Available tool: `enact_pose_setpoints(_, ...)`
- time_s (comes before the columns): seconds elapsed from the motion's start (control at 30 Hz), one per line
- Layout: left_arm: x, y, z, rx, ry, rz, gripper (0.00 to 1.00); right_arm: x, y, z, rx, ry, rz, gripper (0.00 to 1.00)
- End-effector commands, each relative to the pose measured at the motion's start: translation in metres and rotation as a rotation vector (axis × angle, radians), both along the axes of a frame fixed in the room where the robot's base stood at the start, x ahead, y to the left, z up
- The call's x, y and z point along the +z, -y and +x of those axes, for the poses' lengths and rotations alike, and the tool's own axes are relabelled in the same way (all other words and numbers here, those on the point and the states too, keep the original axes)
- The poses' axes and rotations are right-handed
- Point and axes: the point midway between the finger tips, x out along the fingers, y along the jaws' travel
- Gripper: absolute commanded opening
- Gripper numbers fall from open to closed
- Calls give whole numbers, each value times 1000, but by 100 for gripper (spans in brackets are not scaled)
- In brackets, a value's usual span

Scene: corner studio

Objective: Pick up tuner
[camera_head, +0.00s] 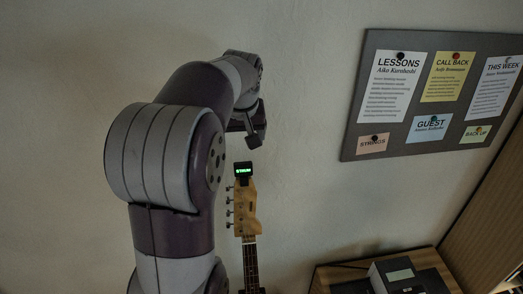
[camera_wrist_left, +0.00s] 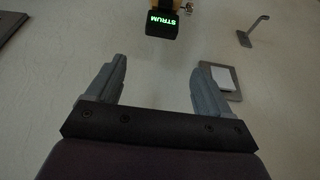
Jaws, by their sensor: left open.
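The tuner (camera_head: 243,169) is a small black clip-on block with a lit green "STRUM" display. It sits on top of the wooden headstock (camera_head: 246,205) of a guitar standing upright against the wall. In the left wrist view the tuner (camera_wrist_left: 162,23) is at the top middle, beyond my fingertips and apart from them. My left gripper (camera_wrist_left: 156,82) is open, with nothing between its fingers. In the head view my left gripper (camera_head: 254,131) is just above the tuner, partly hidden by my own arm. My right gripper does not show.
A grey notice board (camera_head: 416,145) with several paper notes hangs on the wall at the right. A wooden cabinet (camera_head: 326,275) with dark devices on it stands at the lower right. In the left wrist view a wall hook (camera_wrist_left: 246,38) and a grey plate (camera_wrist_left: 232,88) show at the right.

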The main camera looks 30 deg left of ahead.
Motion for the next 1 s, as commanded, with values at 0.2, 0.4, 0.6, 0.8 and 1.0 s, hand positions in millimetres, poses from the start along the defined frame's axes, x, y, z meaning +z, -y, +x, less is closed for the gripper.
enact_pose_setpoints(0.2, -27, 24, -15, 7, 12, 17, 81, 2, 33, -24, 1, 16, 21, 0)
enact_pose_setpoints(0.4, -59, 4, 1, 9, 6, 6, 81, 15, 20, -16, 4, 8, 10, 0)
enact_pose_setpoints(0.6, -99, -14, 16, 9, -1, -1, 81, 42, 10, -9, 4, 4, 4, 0)
enact_pose_setpoints(0.8, -107, -6, 12, 8, 11, 10, 81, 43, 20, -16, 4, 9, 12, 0)
enact_pose_setpoints(1.0, -108, -7, 13, 8, 10, 8, 52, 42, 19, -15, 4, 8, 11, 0)
